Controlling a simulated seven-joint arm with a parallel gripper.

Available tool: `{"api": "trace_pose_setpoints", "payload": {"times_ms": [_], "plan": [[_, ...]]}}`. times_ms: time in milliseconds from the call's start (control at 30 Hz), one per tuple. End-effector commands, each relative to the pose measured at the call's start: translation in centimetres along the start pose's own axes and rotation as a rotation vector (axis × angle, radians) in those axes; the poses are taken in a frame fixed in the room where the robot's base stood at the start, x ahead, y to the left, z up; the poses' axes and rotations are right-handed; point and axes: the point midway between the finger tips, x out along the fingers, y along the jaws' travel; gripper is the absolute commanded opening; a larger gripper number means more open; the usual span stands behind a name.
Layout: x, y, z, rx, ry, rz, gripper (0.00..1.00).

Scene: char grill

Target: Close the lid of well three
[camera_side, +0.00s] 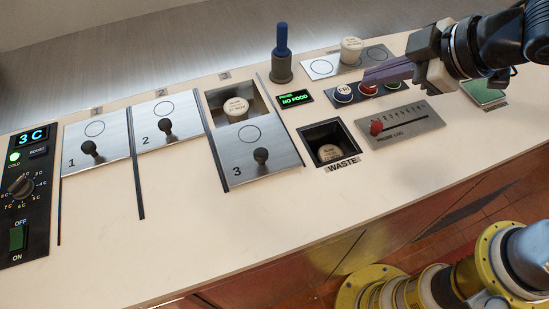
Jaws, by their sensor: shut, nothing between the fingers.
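Well three (213,99) is open, and a pale round container (236,108) with printing on top sits in it. Its metal lid (250,170), marked 3, lies slid toward the front edge of the counter, with a dark round knob (261,156) standing on it. My gripper (367,76) is shut and empty. It is at the right, over the row of buttons, well apart from the lid and its knob.
Lids 1 (95,138) and 2 (166,122) lie flat to the left, each with a knob. The waste opening (310,136) holds another pale container. The front counter is clear.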

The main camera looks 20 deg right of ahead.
Motion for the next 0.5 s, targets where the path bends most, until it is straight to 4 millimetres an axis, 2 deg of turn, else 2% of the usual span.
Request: {"api": "trace_pose_setpoints", "payload": {"times_ms": [33, 100, 233, 333, 500], "plan": [[1.1, -3.1, -1.5, -0.083, 0.017, -0.045, 0.00], [2.1, -6.8, -2.8, -0.178, 0.034, -0.094, 0.00], [2.9, -12.7, -3.4, -0.303, 0.043, -0.168, 0.00], [2.8, -15.3, -3.2, -0.355, 0.045, -0.204, 0.00], [2.7, -16.6, -3.4, -0.378, 0.055, -0.219, 0.00]]}}
